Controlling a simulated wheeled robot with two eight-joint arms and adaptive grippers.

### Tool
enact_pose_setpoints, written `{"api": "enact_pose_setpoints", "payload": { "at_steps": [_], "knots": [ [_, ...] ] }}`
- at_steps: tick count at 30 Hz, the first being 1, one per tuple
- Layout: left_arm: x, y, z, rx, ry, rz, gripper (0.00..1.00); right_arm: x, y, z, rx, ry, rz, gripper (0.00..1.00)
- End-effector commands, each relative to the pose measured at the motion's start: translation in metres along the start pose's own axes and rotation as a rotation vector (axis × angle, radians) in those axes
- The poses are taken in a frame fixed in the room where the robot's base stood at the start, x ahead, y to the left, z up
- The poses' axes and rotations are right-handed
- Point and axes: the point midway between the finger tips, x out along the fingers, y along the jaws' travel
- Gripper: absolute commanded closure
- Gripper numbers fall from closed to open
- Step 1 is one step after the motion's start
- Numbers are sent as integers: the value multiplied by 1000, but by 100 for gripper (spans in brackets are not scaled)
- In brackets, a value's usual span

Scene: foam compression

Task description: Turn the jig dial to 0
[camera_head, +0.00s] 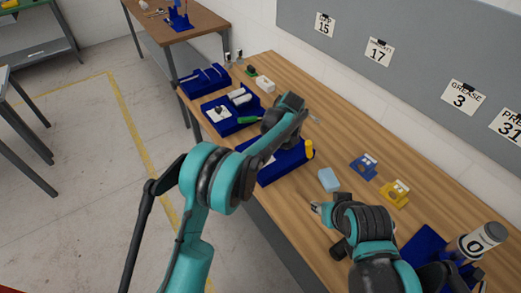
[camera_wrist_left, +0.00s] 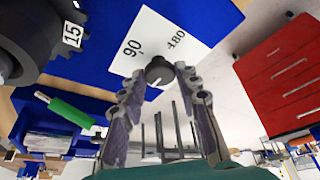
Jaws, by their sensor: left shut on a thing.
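The jig dial is a small dark knob (camera_wrist_left: 158,70) in the left wrist view. It stands at the edge of a white plate (camera_wrist_left: 185,32) printed with 90 and 180; no 0 mark is visible. A short light mark shows on the knob's lower side. My left gripper (camera_wrist_left: 158,78) is shut on the knob, one finger on each side. In the head view the blue jig base (camera_head: 285,168) lies under my left wrist, which hides the dial. My right gripper (camera_head: 318,208) is over the bench near the front edge, its fingers too small to read.
A light blue foam block (camera_head: 328,180) lies just beyond my right gripper. Blue trays (camera_head: 232,128) with small items and a green-handled tool (camera_head: 249,120) lie left of the jig. Blue and yellow fixtures (camera_head: 395,194) stand to the right. A dark cylinder labelled 15 (camera_wrist_left: 48,35) is close to my left gripper.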

Motion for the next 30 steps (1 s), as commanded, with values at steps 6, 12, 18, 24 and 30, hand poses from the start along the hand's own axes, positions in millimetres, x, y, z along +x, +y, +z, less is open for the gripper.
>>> {"api": "enact_pose_setpoints", "payload": {
  "at_steps": [6,12,18,24,30],
  "knots": [
    [0,0,1,0,-1,-1,63,0,0,0,0,0,0,60],
    [0,0,0,1,0,0,47,0,0,0,0,0,0,60],
    [-2,0,0,1,0,0,47,0,0,0,0,0,0,60],
    [-29,0,1,4,0,0,47,0,0,0,0,0,0,60],
    [-74,0,1,3,0,0,47,0,0,0,0,0,0,60]
  ]
}}
